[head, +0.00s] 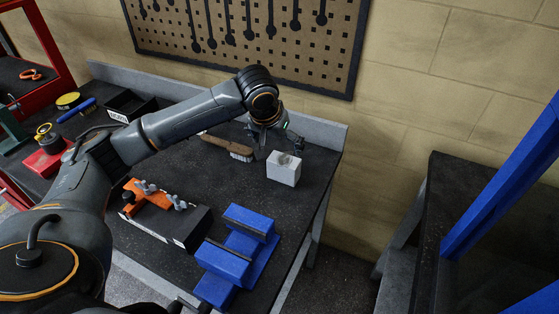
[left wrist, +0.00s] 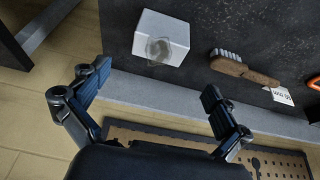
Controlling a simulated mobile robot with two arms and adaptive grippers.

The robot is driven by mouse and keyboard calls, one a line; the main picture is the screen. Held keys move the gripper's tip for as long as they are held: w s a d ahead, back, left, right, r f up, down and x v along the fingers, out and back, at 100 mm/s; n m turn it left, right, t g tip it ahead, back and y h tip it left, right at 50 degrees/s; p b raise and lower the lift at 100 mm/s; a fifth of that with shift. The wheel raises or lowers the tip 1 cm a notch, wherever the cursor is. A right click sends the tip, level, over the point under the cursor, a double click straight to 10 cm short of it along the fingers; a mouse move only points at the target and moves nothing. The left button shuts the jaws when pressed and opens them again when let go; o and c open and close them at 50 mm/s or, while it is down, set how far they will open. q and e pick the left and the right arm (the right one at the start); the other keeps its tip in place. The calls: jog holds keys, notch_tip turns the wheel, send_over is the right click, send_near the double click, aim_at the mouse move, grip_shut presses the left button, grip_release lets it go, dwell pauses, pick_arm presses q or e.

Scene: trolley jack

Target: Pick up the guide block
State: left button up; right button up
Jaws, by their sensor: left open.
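The guide block, a pale grey block (head: 284,168) with a round recess in its top, sits on the dark bench top near the bench's right end. It also shows in the left wrist view (left wrist: 162,38) at the top, beyond the fingertips. My left gripper (head: 270,138) is above the bench's back edge, just behind the block in the head view, and its fingers are partly hidden. In the left wrist view my left gripper (left wrist: 150,97) is open, its fingers wide apart with nothing between them. The block is apart from both fingers. My right gripper is not in view.
A wooden-handled brush (head: 228,148) lies left of the block. A pegboard (head: 250,35) hangs behind. Bare bench surrounds the block.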

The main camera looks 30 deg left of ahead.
aim_at(284, 161)
pick_arm(q)
jog(key=x, duration=0.6)
jog(key=shift+d+f+p, duration=0.25)
jog(key=shift+d+p, duration=0.05)
jog(key=shift+p, duration=0.1)
jog(key=shift+a+f, duration=0.15)
jog(key=shift+f, duration=0.1)
jog(key=p+x, duration=0.1)
jog(key=x, duration=0.3)
jog(key=shift+w+a+f, duration=0.2)
jog(key=shift+w+f, duration=0.05)
jog(key=shift+f, duration=0.2)
jog(key=shift+c, duration=0.4)
jog(key=c, duration=1.5)
jog(key=shift+r, duration=0.15)
jog(key=shift+c, duration=0.5)
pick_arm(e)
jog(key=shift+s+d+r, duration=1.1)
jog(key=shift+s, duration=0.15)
pick_arm(q)
jog(key=shift+w, duration=0.1)
